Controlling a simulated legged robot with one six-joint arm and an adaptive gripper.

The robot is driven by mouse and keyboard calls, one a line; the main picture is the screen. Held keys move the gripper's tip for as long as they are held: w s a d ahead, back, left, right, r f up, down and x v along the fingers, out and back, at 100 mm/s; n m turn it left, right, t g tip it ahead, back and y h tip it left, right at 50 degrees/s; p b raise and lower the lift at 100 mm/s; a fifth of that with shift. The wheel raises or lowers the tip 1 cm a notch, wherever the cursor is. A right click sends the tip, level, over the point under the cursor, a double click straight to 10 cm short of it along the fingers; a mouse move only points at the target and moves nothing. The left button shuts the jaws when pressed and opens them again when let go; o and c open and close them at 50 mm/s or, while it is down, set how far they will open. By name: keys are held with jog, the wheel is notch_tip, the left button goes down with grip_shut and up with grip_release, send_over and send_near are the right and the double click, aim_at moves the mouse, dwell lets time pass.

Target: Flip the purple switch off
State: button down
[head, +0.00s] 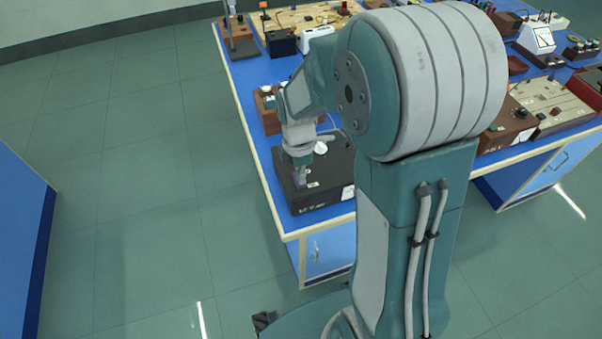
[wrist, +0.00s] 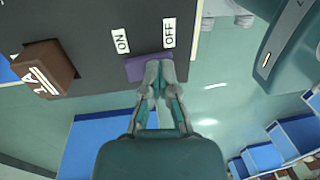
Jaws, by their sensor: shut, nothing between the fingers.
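The purple switch (wrist: 135,69) sits on a dark box, between a white ON label (wrist: 121,41) and a white OFF label (wrist: 169,32) in the wrist view. My gripper (wrist: 160,70) is shut and empty, with its fingertips at the OFF end of the switch, covering part of it. Whether they touch or press it I cannot tell. In the head view my gripper (head: 300,180) points down at the dark box (head: 325,170) near the bench corner. The switch's tilt is not clear.
The box stands on a blue bench with a pale edge (head: 257,165). A brown block (wrist: 46,68) sticks up left of the switch. Other instruments crowd the bench behind, including a white device (head: 318,38). The floor (head: 130,170) to the left is clear, with another blue bench (head: 18,230) beyond.

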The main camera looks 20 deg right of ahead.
jog(key=shift+f, duration=0.1)
jog(key=shift+w, duration=0.7)
jog(key=shift+r, duration=0.2)
